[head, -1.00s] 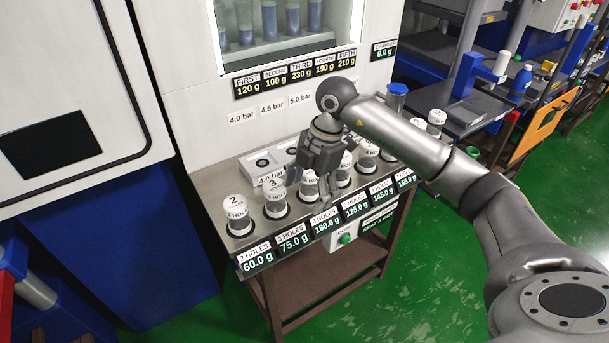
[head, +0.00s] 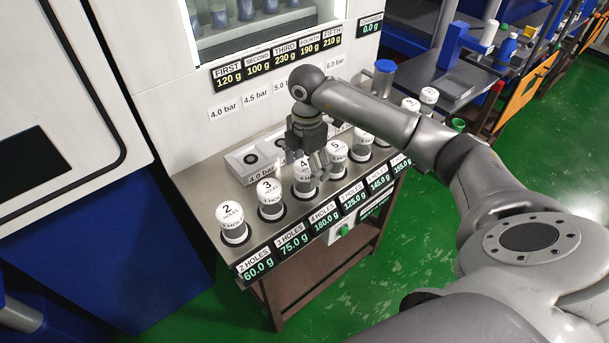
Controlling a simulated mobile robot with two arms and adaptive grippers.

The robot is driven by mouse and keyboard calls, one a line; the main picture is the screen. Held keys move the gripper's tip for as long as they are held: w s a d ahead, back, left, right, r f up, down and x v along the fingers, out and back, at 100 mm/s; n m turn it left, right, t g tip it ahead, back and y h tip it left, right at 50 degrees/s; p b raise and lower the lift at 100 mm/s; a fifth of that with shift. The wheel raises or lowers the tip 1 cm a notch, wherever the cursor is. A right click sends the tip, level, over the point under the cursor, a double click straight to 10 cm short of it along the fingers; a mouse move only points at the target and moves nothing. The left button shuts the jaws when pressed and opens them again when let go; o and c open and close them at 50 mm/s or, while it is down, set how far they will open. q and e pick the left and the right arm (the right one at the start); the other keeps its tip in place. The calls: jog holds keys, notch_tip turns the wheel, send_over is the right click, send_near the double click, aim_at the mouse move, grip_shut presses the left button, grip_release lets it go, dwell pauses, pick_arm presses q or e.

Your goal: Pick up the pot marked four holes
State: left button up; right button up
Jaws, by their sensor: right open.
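The pot marked four holes (head: 303,187) is a small pot with a white cap reading 4, standing upright on the metal bench top. It is third from the left in the row, behind the 4 HOLES label reading 180.0 g. My right gripper (head: 314,166) points down at its right rear edge, between it and the pot marked 5 (head: 336,156). Its fingers are apart with nothing held, and overlap the cap in the picture. I cannot tell whether they touch it. My left gripper is not in view.
The pots marked 3 (head: 270,207) and 2 (head: 232,230) stand to the left. More pots stand to the right, partly behind my right arm. A grey box (head: 243,163) lies behind the row. A white panel (head: 235,136) rises behind the bench.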

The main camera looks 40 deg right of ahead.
jog(key=f, duration=0.2)
jog(key=f+p, duration=0.1)
jog(key=shift+w+a+f+p, duration=0.1)
jog(key=shift+w+f+p, duration=0.1)
jog(key=shift+f+p, duration=0.15)
jog(key=shift+f, duration=0.45)
jog(key=c, duration=0.5)
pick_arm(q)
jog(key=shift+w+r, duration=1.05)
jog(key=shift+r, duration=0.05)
pick_arm(e)
jog(key=c, duration=0.8)
